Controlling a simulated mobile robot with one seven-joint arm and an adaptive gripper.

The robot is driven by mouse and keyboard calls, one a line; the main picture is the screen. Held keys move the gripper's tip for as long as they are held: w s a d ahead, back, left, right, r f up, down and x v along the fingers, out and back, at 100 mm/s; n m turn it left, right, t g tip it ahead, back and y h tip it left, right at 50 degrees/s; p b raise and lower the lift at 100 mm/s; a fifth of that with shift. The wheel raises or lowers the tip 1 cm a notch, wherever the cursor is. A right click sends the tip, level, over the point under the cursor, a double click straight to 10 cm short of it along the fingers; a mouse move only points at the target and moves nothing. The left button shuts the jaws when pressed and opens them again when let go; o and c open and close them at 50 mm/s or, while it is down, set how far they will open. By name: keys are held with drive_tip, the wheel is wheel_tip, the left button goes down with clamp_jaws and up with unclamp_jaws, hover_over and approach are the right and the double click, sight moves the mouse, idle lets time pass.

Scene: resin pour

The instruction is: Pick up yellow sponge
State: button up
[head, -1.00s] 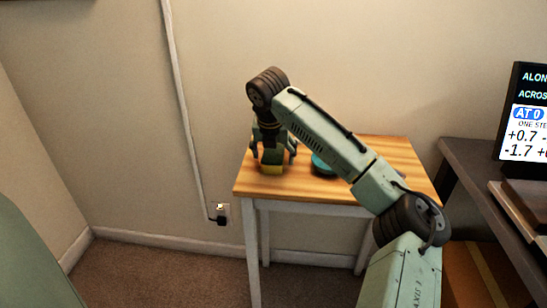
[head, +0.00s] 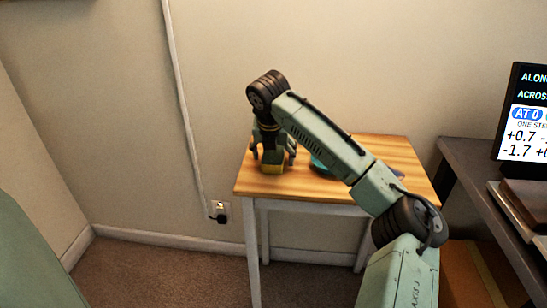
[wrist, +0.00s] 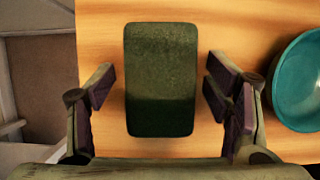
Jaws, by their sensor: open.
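The sponge (head: 271,169) shows a yellow side in the head view and lies near the left end of the small wooden table (head: 385,152). From above, in the wrist view, the sponge (wrist: 160,80) is a dark green upright rectangle with rounded corners. My gripper (wrist: 160,84) is open, with one finger on each side of the sponge. Bare wood shows between each finger and the sponge, with a slightly narrower gap on the right. In the head view my gripper (head: 272,158) points down over the sponge and partly hides it.
A teal bowl (wrist: 302,82) stands right of the sponge, close to my right finger. My arm partly hides it in the head view. The wall is behind the table. A dark desk with a screen (head: 524,115) stands at the right.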

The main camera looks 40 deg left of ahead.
sight(272, 153)
drive_tip(key=shift+c, duration=0.2)
drive_tip(key=c, duration=0.8)
drive_tip(key=shift+r+b, duration=0.1)
drive_tip(key=shift+b, duration=0.35)
drive_tip(key=r, duration=0.3)
drive_tip(key=shift+s+r+b, duration=0.3)
drive_tip(key=shift+r+b, duration=0.05)
drive_tip(key=shift+r, duration=0.05)
drive_tip(key=s+d+b, duration=0.1)
drive_tip(key=s+d, duration=0.2)
drive_tip(key=s, duration=0.4)
drive_tip(key=s+d+r+b, duration=0.1)
drive_tip(key=s+d, duration=0.2)
drive_tip(key=s, duration=0.4)
drive_tip(key=shift+d+r, duration=0.2)
drive_tip(key=shift+r, duration=0.05)
